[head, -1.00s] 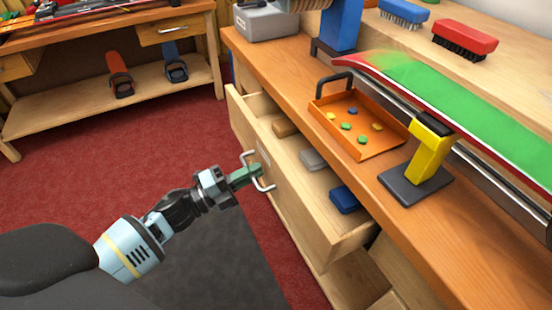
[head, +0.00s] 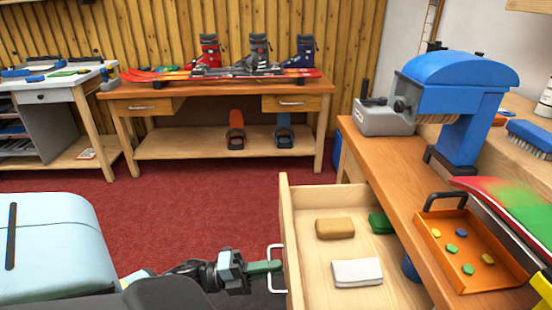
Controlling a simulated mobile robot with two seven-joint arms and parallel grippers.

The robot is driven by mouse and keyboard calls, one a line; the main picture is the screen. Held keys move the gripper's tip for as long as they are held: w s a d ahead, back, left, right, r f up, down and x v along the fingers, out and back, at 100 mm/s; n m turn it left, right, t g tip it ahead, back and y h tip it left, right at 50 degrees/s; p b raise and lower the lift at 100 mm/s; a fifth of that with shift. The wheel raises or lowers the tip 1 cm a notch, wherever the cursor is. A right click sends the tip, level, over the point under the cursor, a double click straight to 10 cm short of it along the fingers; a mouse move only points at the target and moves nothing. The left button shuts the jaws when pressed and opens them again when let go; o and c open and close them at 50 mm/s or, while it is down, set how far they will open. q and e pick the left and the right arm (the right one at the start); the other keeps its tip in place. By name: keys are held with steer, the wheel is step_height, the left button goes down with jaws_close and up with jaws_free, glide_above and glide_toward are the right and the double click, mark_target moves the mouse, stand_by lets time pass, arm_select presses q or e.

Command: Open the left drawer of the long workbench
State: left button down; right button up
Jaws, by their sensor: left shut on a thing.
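The drawer (head: 300,240) of the long workbench (head: 385,170) stands pulled well out, its inside open to view. Its pale handle (head: 270,284) is a bracket on the drawer front. My left gripper (head: 272,267), with green fingers, is shut on this handle. In the drawer lie a tan block (head: 335,228), a whitish block (head: 357,272) and a green block (head: 380,223) partly under the bench top. A blue item (head: 411,268) shows at the drawer's right, partly hidden by the bench edge. My right gripper is out of view.
On the workbench stand a blue machine (head: 455,95), a grey box (head: 385,120) and an orange tray (head: 445,250) with small coloured pieces. A second bench (head: 215,93) with ski boots stands at the back. Red carpet (head: 190,205) left of the drawer is clear.

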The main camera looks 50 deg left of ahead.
arm_select(q)
steer(key=c, duration=1.6)
jaws_free()
steer(key=shift+c, duration=0.2)
steer(key=v, duration=0.8)
steer(key=shift+w, duration=0.1)
